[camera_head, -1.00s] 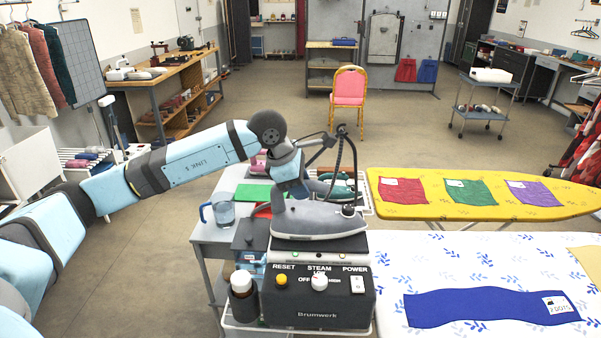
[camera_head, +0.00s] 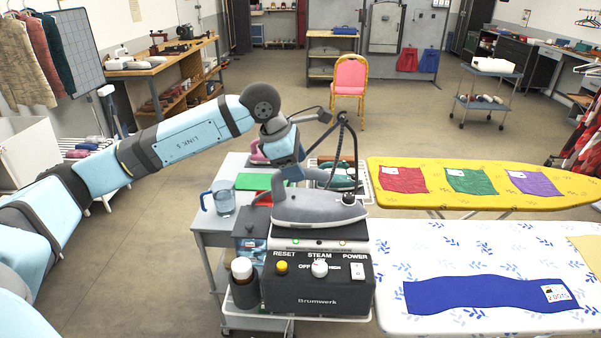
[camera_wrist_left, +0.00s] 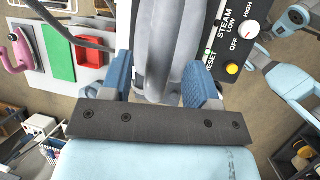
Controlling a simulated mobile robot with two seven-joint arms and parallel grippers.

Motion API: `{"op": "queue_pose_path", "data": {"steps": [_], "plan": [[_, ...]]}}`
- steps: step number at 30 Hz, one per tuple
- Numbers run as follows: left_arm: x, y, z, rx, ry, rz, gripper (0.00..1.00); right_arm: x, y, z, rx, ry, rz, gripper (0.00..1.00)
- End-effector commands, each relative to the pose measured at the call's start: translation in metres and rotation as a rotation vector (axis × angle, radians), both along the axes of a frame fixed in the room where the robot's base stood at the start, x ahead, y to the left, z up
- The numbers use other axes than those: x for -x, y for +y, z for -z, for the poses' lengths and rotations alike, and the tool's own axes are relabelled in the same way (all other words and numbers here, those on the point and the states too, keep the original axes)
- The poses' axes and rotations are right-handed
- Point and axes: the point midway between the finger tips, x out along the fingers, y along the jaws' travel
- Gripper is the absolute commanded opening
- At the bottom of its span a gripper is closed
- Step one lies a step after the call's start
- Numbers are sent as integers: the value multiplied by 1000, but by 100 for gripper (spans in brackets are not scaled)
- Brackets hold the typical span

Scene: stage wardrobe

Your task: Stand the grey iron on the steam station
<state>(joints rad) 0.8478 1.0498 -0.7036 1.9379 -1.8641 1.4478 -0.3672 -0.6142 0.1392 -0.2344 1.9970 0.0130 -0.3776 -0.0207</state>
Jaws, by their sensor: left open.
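The grey iron (camera_head: 320,208) sits flat on top of the black steam station (camera_head: 318,287), its soleplate along the station's top plate. My left gripper (camera_head: 284,180) is at the left, rear part of the iron, by its handle. In the left wrist view the iron's grey handle (camera_wrist_left: 171,45) lies between the two blue fingers of my left gripper (camera_wrist_left: 163,85), which are apart. Touch between fingers and handle cannot be made out. The steam station (camera_wrist_left: 236,40) shows to the right there. My right gripper is not seen.
A dark cord arches over the iron's right end. A yellow ironing board (camera_head: 470,203) and a white patterned board (camera_head: 450,255) fill the right side.

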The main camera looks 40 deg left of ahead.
Motion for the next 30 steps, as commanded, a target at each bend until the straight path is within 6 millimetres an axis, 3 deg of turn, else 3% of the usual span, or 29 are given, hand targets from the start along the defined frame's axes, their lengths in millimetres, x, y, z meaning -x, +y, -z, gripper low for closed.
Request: {"op": "queue_pose_path", "data": {"steps": [6, 12, 18, 30], "plan": [[16, 12, -45, -1, -6, 0, 55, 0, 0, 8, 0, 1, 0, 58], [27, 19, -72, 0, -4, 0, 55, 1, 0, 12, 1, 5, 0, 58], [32, 21, -82, 0, 0, 1, 55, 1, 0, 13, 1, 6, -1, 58], [31, 21, -82, 0, 0, 1, 55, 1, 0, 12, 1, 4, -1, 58]]}}
